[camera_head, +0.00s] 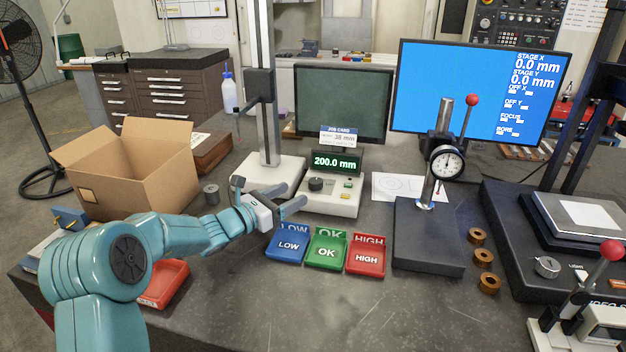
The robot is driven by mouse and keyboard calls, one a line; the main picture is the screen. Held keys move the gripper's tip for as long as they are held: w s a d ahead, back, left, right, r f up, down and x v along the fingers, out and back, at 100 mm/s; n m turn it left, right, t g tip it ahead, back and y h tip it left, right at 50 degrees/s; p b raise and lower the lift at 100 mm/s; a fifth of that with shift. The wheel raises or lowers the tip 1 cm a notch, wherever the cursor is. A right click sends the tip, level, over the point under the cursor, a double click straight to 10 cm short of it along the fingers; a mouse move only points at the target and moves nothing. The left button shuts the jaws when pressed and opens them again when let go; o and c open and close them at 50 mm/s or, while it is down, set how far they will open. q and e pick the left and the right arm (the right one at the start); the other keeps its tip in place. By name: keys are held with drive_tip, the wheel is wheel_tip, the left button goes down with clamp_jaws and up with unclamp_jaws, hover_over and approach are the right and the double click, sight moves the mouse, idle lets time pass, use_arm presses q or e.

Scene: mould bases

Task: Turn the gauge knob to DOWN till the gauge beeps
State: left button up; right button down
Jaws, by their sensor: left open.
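The gauge (333,190) is a pale box with a green display reading 200.0 mm and a job card (341,137) above it. A dark round knob (316,184) sits on the left of its front panel. Whether the knob carries a DOWN mark is too small to read. The tall height column (268,130) stands on a white base to its left. My left gripper (275,196) is open and empty, just left of the gauge and apart from the knob. My right gripper is not in view.
Blue LOW (289,257), green OK (325,261) and red HIGH (366,267) trays lie in front of the gauge. A dial gauge stand (426,245) is right of them, with copper-coloured rings (483,257) beside it. An open cardboard box (150,185) stands left. The front table middle is clear.

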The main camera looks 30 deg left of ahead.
sight(310, 184)
use_arm(q)
drive_tip(key=shift+w+r, duration=0.1)
drive_tip(key=shift+w, duration=0.15)
drive_tip(key=shift+w+d, duration=0.1)
drive_tip(key=shift+w, duration=0.1)
drive_tip(key=p+x, duration=0.1)
drive_tip(key=x, duration=0.4)
drive_tip(key=shift+w+d, duration=0.1)
drive_tip(key=shift+w, duration=0.05)
drive_tip(key=shift+p+x, duration=0.35)
drive_tip(key=shift+x, duration=0.45)
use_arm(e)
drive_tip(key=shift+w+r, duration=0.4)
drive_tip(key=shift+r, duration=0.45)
